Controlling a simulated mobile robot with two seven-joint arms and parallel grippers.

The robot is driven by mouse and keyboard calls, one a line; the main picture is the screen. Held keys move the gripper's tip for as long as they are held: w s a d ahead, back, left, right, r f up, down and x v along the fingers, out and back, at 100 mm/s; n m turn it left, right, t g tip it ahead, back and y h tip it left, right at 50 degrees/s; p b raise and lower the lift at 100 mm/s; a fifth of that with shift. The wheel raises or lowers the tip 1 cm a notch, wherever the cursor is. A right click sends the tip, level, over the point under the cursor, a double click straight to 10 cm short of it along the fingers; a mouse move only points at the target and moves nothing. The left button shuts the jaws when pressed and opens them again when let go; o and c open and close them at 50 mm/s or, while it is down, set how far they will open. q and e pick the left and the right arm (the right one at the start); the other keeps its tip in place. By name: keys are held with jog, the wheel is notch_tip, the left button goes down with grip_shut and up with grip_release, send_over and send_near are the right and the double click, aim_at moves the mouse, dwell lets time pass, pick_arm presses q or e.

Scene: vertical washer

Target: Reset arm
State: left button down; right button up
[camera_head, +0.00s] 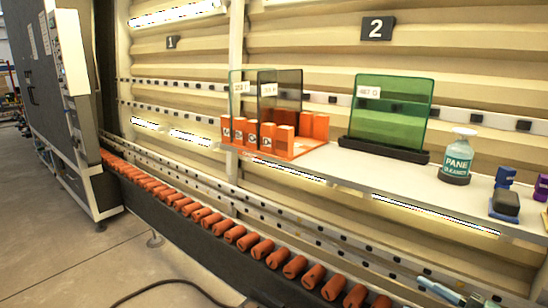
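I see neither my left gripper nor my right gripper clearly in the head view. A pale blue and grey object (443,291) is cut off by the bottom edge at the lower right, and I cannot tell what it is. A white shelf (335,164) runs across the right half. On it an orange rack (290,150) holds upright panes, one clear (238,92) and one dark (287,88). A green pane (391,110) stands upright in a black base (384,150) to its right.
A conveyor with orange rollers (235,234) runs below the shelf from a grey machine (50,80) at left. A pane cleaner bottle (458,160), a blue item (504,194) and a purple item (541,186) stand on the shelf's right. Floor at lower left is mostly clear, with a dark cable (175,284).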

jog(key=s+a+f+m+h, duration=0.2)
jog(key=s+f+m+h, duration=0.15)
jog(key=f+m, duration=0.3)
jog(key=s+a+f+m+h, duration=0.2)
jog(key=a+f+m+h, duration=0.15)
jog(key=f+m, duration=0.35)
jog(key=s+a+f+m+g+h, duration=0.1)
jog(key=s+a+f+m+g, duration=0.2)
jog(key=s+a+f, duration=0.5)
jog(key=shift+s+f+m+g+p, duration=0.3)
jog(key=shift+f+m+p, duration=0.15)
jog(key=shift+m, duration=0.1)
